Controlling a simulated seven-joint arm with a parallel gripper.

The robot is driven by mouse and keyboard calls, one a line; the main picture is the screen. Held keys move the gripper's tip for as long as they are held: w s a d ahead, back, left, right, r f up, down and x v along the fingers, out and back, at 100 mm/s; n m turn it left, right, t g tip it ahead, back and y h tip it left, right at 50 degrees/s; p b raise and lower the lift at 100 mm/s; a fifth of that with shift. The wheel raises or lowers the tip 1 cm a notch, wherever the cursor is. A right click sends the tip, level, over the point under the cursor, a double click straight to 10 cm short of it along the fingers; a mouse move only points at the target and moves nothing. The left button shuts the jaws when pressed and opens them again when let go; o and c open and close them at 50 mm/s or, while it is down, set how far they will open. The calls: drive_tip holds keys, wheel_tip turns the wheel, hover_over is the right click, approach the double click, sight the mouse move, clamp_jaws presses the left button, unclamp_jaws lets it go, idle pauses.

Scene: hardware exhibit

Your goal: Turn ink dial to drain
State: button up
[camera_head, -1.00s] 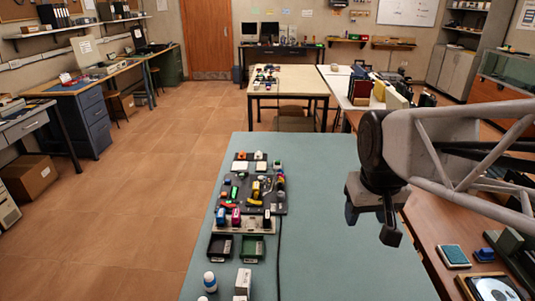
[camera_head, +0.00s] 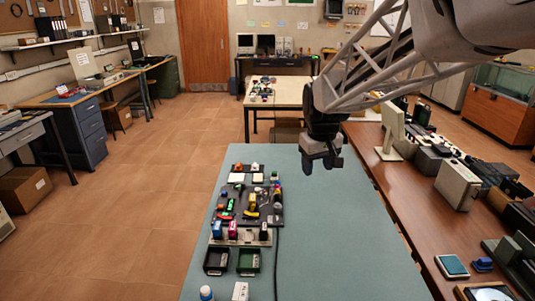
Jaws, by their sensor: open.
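A dark panel (camera_head: 267,214) with several small coloured parts lies on the teal table, left of its middle. The ink dial cannot be told apart from the other small parts at this size. A pale strip at the panel's front (camera_head: 230,240) holds a blue, a pink and a black upright piece (camera_head: 264,230). My gripper (camera_head: 322,166) is open and empty, pointing down above the far right part of the teal table, right of the panel and apart from it.
The right side of the teal table (camera_head: 350,240) is clear. A brown bench (camera_head: 405,205) with equipment stands at right.

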drive_tip(key=w+a+f+n, duration=0.1)
drive_tip(key=w+a+f, duration=0.1)
drive_tip(key=w, duration=0.4)
drive_tip(key=w+a+f+n, duration=0.1)
drive_tip(key=w+a+f, duration=0.1)
drive_tip(key=w, duration=0.4)
drive_tip(key=n+g, duration=0.1)
drive_tip(key=n, duration=0.3)
approach(258, 189)
drive_tip(key=shift+f, duration=0.25)
drive_tip(key=shift+w+a+f, duration=0.2)
drive_tip(key=shift+w+f, duration=0.05)
drive_tip(key=shift+f, duration=0.2)
drive_tip(key=shift+d+f, duration=0.1)
drive_tip(key=shift+f, duration=3.8)
drive_tip(key=shift+c, duration=0.5)
